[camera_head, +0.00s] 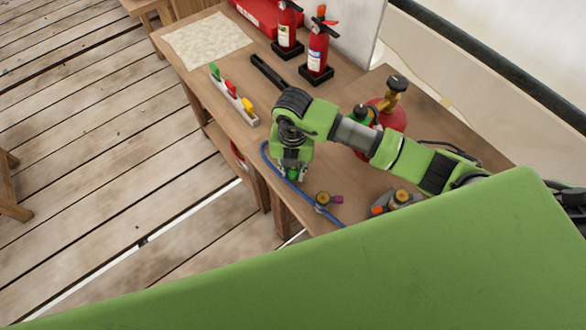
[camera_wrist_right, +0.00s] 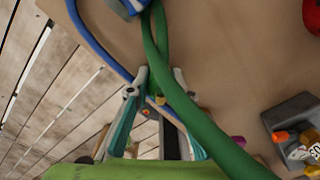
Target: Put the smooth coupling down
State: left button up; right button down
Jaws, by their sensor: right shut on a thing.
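My right gripper (camera_head: 291,176) points down over the front edge area of the wooden workbench (camera_head: 360,95). In the right wrist view my right gripper (camera_wrist_right: 158,98) has its two fingers around a small piece, taken as the smooth coupling, of which only a brass-coloured bit (camera_wrist_right: 160,100) shows. A green hose (camera_wrist_right: 180,90) crosses in front of the fingers and hides most of it. A bit of green shows at the fingertips in the head view. I cannot tell whether the piece touches the bench. My left gripper is out of view.
A blue hose (camera_head: 277,170) runs along the front edge beside the gripper. A brass fitting with a purple part (camera_head: 323,200) and a grey holder (camera_head: 405,201) stand to its right. A rack with coloured pieces (camera_head: 235,97), a beige mat (camera_head: 205,40) and fire extinguishers (camera_head: 318,55) are farther back.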

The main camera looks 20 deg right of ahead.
jog(key=shift+f, duration=0.2)
jog(key=c, duration=1.8)
grip_release()
jog(key=shift+r, duration=0.1)
jog(key=shift+r, duration=0.25)
notch_tip(320, 180, up, 11)
jog(key=b, duration=0.3)
jog(key=shift+w+f, duration=0.1)
jog(key=shift+f, duration=0.1)
jog(key=shift+r, duration=0.6)
